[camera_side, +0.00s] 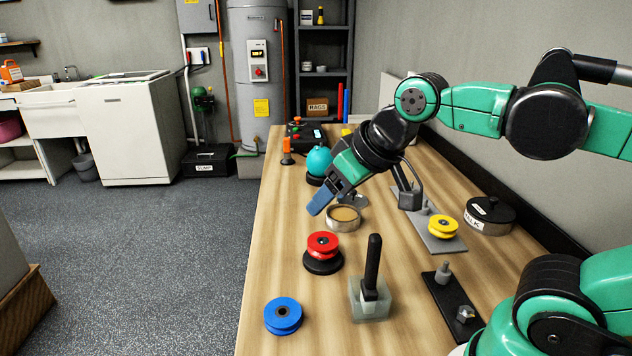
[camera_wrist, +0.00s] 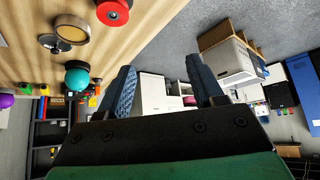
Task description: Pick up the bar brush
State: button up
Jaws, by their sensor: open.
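The bar brush looks to be the upright black handle (camera_side: 372,262) standing in a frosted, see-through block (camera_side: 370,303) at the front middle of the wooden bench. Its lower end is partly hidden in the block, and I cannot make out bristles. My gripper (camera_side: 322,202) is open and empty, with blue fingers. It is raised over the bench and tilted down to the left, farther back than the handle and apart from it. In the wrist view both fingers stand apart (camera_wrist: 165,90), with the room beyond them. I cannot find the handle in that view.
Near the handle are a red disc (camera_side: 322,244) on a black base, a blue disc (camera_side: 283,316) and a black plate with pegs (camera_side: 453,303). A round tin (camera_side: 343,219), teal ball (camera_side: 318,161), yellow disc (camera_side: 443,227) and dark lidded tin (camera_side: 489,214) stand farther back.

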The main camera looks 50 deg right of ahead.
jog(key=s+d+m+g, duration=0.1)
jog(key=m+g, duration=0.1)
jog(key=m, duration=0.1)
jog(key=s+d+m+g, duration=0.1)
jog(key=s+m+g, duration=0.1)
jog(key=s+d+m+g+h, duration=0.1)
jog(key=d+m, duration=0.1)
jog(key=m, duration=0.1)
jog(key=shift+s+m+g, duration=0.25)
jog(key=shift+m+g, duration=0.05)
jog(key=shift+g, duration=0.1)
send_over(373, 254)
jog(key=f, duration=0.4)
jog(key=shift+d+f, duration=0.3)
jog(key=shift+d, duration=0.1)
jog(key=shift+w+d+f, duration=0.15)
jog(key=shift+f, duration=1.4)
jog(key=shift+w+d+f, duration=0.1)
jog(key=shift+f, duration=1.45)
grip_shut()
